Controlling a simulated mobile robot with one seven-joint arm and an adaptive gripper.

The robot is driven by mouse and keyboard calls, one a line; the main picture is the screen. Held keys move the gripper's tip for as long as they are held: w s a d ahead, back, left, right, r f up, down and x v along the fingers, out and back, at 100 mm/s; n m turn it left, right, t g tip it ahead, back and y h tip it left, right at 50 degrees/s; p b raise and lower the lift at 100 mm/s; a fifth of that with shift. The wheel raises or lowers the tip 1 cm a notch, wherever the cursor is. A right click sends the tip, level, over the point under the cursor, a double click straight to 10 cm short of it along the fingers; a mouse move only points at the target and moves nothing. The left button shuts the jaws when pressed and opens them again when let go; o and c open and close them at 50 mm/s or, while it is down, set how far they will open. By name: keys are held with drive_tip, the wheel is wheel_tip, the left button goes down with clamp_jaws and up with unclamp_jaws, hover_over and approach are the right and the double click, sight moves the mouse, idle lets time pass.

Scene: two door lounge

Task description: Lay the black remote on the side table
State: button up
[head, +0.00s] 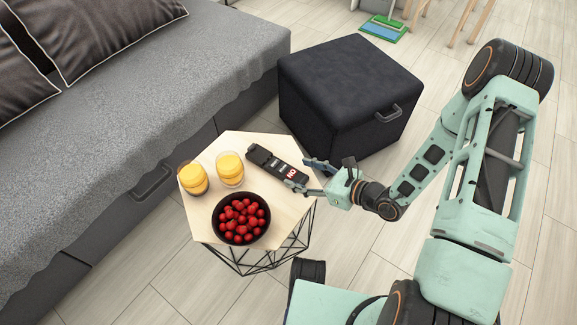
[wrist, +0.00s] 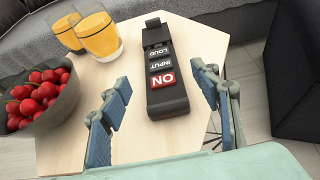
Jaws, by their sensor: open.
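The black remote (head: 272,162) lies flat on the light wooden top of the side table (head: 212,158), near its right edge. In the wrist view the remote (wrist: 168,98) shows a red ON key and grey INPUT and LOUD keys. My gripper (head: 298,174) is at the table's right edge, at the remote's near end. In the wrist view my gripper (wrist: 160,78) is open, with one blue-padded finger on each side of the remote. Gaps show between the remote and both fingers, and the jaws hold nothing.
A dark bowl of red fruit (head: 215,215) and two glasses of orange drink (head: 230,170) (head: 193,180) share the tabletop. A grey sofa (head: 150,80) stands at the left. A black ottoman (head: 345,75) stands behind the table and my gripper. Open floor lies in front.

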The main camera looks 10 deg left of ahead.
drive_tip(key=v, duration=0.5)
drive_tip(key=shift+p, duration=0.35)
drive_tip(key=shift+a, duration=0.1)
